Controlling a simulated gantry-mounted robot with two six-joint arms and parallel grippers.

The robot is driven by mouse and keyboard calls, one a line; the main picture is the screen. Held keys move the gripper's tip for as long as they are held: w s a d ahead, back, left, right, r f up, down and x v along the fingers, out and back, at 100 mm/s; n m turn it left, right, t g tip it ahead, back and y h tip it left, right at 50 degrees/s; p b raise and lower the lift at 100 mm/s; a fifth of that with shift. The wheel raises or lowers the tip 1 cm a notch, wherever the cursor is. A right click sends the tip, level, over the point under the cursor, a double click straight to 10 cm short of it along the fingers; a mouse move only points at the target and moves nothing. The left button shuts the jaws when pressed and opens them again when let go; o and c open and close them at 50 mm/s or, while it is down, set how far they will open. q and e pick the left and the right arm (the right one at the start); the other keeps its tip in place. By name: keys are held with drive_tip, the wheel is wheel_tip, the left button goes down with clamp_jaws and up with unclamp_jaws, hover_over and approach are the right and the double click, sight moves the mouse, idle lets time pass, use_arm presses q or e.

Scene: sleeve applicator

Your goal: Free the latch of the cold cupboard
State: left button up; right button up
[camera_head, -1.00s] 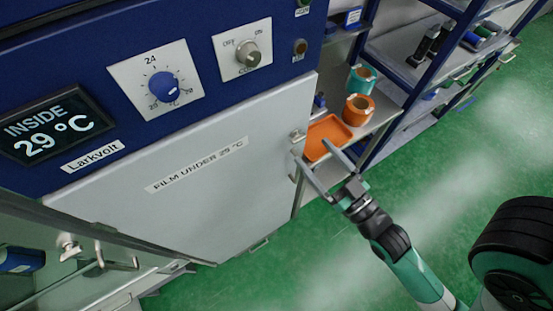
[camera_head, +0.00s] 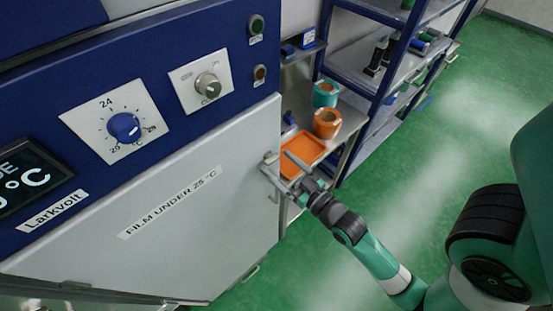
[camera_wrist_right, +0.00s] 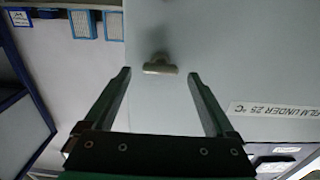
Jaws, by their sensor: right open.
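The cold cupboard has a blue control panel and a pale door (camera_head: 200,215) labelled "FILM UNDER 25 °C". The door looks shut. Its small grey latch (camera_head: 270,158) sits near the door's right edge. My right gripper (camera_head: 279,163) is at the latch, open and empty, its fingers pointing toward the door. In the right wrist view the latch (camera_wrist_right: 160,68) is a short bar on the door, seen between the two spread fingertips of the gripper (camera_wrist_right: 159,74). I cannot tell whether a finger touches it. My left gripper is not in view.
An orange tray (camera_head: 303,152), an orange roll (camera_head: 327,123) and a teal roll (camera_head: 326,93) stand on a shelf just right of the door. A blue-framed rack (camera_head: 365,98) stands behind. The green floor (camera_head: 440,160) at right is open.

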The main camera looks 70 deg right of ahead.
drive_tip(key=shift+x, duration=0.85)
drive_tip(key=c, duration=1.4)
